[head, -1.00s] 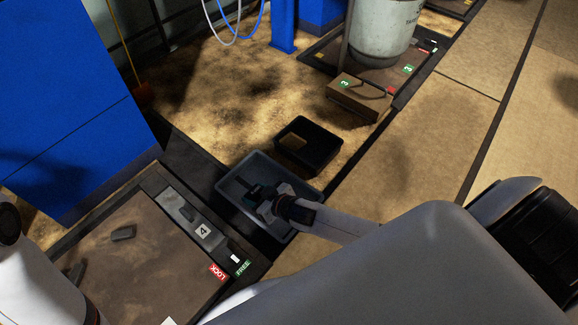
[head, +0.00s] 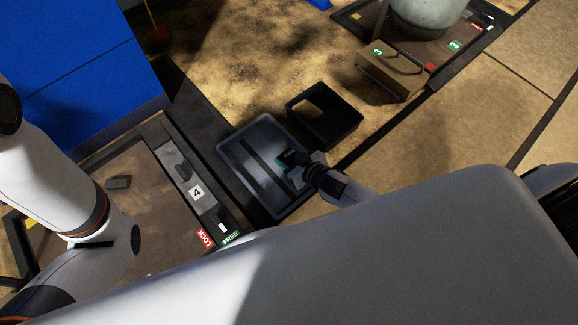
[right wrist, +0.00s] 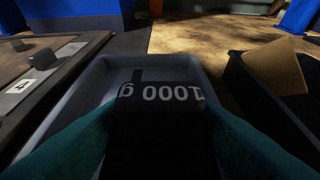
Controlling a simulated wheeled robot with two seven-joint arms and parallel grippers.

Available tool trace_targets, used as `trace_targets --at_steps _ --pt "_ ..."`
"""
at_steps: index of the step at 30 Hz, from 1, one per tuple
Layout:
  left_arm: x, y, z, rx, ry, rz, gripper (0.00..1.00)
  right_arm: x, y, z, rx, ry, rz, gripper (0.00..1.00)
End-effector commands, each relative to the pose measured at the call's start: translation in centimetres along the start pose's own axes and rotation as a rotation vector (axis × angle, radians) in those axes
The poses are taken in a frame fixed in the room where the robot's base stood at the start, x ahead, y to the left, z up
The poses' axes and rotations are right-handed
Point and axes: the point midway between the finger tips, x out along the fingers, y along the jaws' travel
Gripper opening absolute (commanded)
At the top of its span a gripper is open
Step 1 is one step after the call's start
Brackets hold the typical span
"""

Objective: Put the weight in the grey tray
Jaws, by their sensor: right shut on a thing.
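The grey tray (head: 240,150) lies on the floor at the middle of the head view. It also shows in the right wrist view (right wrist: 98,88). My right gripper (head: 287,159) is over the right part of the tray. It is shut on the black weight (right wrist: 160,105), which shows its "1000 g" label upside down between the teal fingers (right wrist: 160,125) in the right wrist view. I cannot tell whether the weight touches the tray floor. My left arm shows at the left of the head view, but its gripper does not.
A black bin (head: 345,128) stands close behind the tray, with something tan inside it in the wrist view. A brown box (head: 390,75) stands farther back.

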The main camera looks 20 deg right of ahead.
Motion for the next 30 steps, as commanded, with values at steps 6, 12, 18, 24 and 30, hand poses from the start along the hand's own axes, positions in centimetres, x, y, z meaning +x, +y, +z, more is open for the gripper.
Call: trace_targets --at_steps 6,12,18,24,30 --pt "-0.6 -0.2 0.6 0.000 -0.009 -0.002 0.39 0.7 0.0 -0.8 0.001 -0.008 0.002 0.00" --pt "-2.4 -0.7 1.4 0.001 -0.015 -0.004 0.39 1.9 0.0 -3.0 0.000 -0.007 0.001 0.00" --pt "-2.5 -0.7 1.4 0.000 -0.015 -0.004 0.39 2.0 0.0 -3.1 0.001 -0.009 0.002 0.00" --pt "-2.6 -0.7 1.4 0.000 -0.015 -0.004 0.39 2.0 0.0 -3.2 0.001 -0.008 0.002 0.00" --pt "-2.6 -0.7 1.4 0.000 -0.015 -0.004 0.39 2.1 0.0 -3.8 0.000 0.000 0.001 0.68"
